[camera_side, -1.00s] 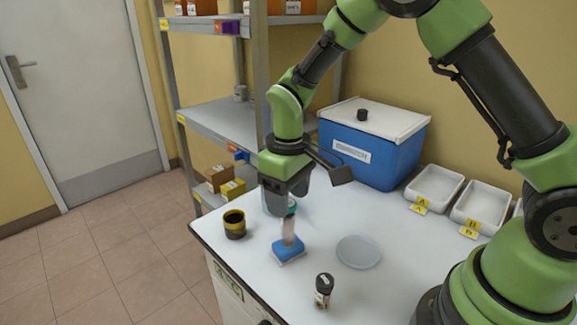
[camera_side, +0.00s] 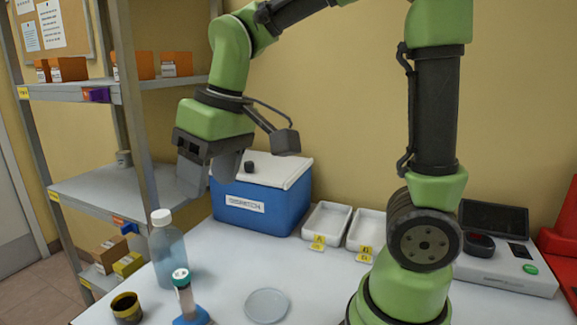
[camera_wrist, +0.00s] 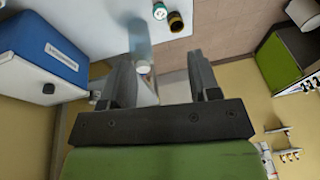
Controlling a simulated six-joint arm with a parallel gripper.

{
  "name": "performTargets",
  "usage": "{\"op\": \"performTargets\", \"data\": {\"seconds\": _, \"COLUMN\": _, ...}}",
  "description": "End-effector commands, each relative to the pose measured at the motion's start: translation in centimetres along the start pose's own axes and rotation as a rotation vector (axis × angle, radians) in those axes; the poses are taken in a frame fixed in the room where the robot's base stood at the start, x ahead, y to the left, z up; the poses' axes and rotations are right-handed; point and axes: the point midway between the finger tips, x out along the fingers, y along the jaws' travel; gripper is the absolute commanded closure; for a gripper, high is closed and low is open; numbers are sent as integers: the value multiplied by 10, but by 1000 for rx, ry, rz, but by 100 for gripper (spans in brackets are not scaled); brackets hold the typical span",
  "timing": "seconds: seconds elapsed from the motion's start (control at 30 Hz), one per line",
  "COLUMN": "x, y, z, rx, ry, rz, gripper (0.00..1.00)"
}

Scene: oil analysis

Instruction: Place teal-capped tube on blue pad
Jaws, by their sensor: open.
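The teal-capped tube (camera_side: 183,294) stands roughly upright on the blue pad (camera_side: 191,317) near the bottom edge of the side view. The pad is partly cut off there. In the wrist view the teal cap (camera_wrist: 159,11) shows at the top edge, and the tube body is hard to make out. My gripper (camera_side: 205,183) is open and empty, well above the bench and clear of the tube. Its two fingers (camera_wrist: 160,75) stand apart in the wrist view, with nothing held between them.
A clear bottle (camera_side: 168,255) with a white cap stands behind the tube. A dark, yellow-banded jar (camera_side: 127,308) is left. A blue cooler (camera_side: 262,207), white trays (camera_side: 327,222), a clear dish (camera_side: 267,306) and an instrument (camera_side: 490,262) share the bench. Shelving (camera_side: 95,187) stands left.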

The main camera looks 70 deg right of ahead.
Motion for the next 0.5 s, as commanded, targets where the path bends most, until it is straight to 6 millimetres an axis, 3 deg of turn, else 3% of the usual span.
{"op": "performTargets", "data": {"seconds": 0.1, "x": -32, "y": 4, "z": 33, "rx": 99, "ry": 123, "rz": -42, "gripper": 44}}
{"op": "performTargets", "data": {"seconds": 0.2, "x": -46, "y": 5, "z": 59, "rx": 173, "ry": 208, "rz": -78, "gripper": 44}}
{"op": "performTargets", "data": {"seconds": 0.33, "x": -53, "y": 7, "z": 86, "rx": 247, "ry": 292, "rz": -116, "gripper": 44}}
{"op": "performTargets", "data": {"seconds": 0.5, "x": -54, "y": 8, "z": 102, "rx": 296, "ry": 346, "rz": -144, "gripper": 44}}
